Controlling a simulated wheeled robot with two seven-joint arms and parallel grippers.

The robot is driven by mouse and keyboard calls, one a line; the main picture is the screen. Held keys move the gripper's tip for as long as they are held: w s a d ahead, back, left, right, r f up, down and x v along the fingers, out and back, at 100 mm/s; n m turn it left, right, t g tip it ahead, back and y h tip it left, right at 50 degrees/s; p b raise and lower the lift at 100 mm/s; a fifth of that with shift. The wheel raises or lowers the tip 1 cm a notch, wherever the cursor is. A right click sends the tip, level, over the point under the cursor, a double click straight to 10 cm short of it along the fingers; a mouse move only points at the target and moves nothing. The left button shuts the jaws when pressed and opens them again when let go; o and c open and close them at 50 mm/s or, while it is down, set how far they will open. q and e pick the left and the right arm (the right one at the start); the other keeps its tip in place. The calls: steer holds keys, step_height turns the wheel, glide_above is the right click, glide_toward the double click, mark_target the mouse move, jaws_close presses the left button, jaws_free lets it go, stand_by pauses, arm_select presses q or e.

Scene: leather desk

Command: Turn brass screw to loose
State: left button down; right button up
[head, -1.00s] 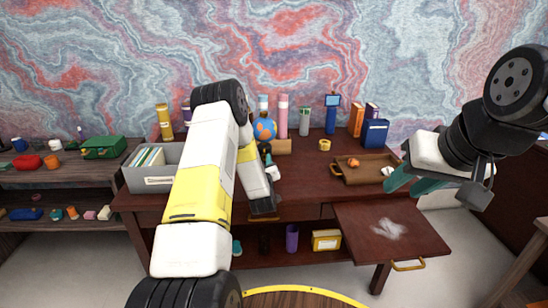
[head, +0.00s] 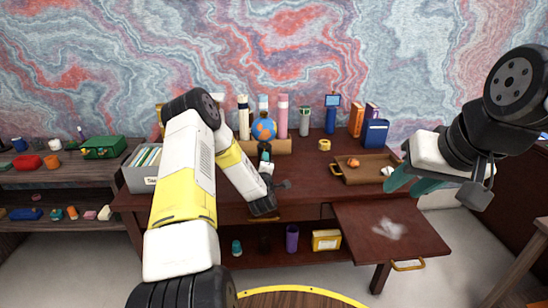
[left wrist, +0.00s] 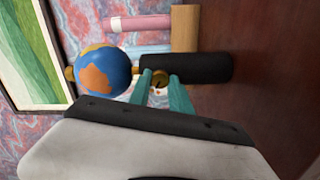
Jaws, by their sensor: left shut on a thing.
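A blue globe with orange and yellow land (head: 264,128) stands at the back of the desk. In the left wrist view the globe (left wrist: 102,72) is on the left, beside its dark base (left wrist: 195,68). The brass screw (left wrist: 160,80) is a small gold piece at the base, between the teal fingers. My left gripper (head: 266,154) is shut on it, as its fingers (left wrist: 161,84) show in the left wrist view; they hide part of the screw. My right gripper (head: 408,180) is empty and apart, in front of the wooden tray, its fingers apart.
Bottles and a pink cylinder (head: 282,115) stand behind the globe. A wooden tray (head: 368,177) with small items is at the right. A file box (head: 143,180) is at the left. An open drawer (head: 408,236) juts out at front right.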

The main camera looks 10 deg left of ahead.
arm_select(q)
steer(key=n, duration=0.5)
steer(key=shift+n, duration=0.4)
stand_by(0.4)
steer(key=c, duration=1.2)
jaws_free()
steer(key=v, duration=0.7)
steer(key=shift+s, duration=0.4)
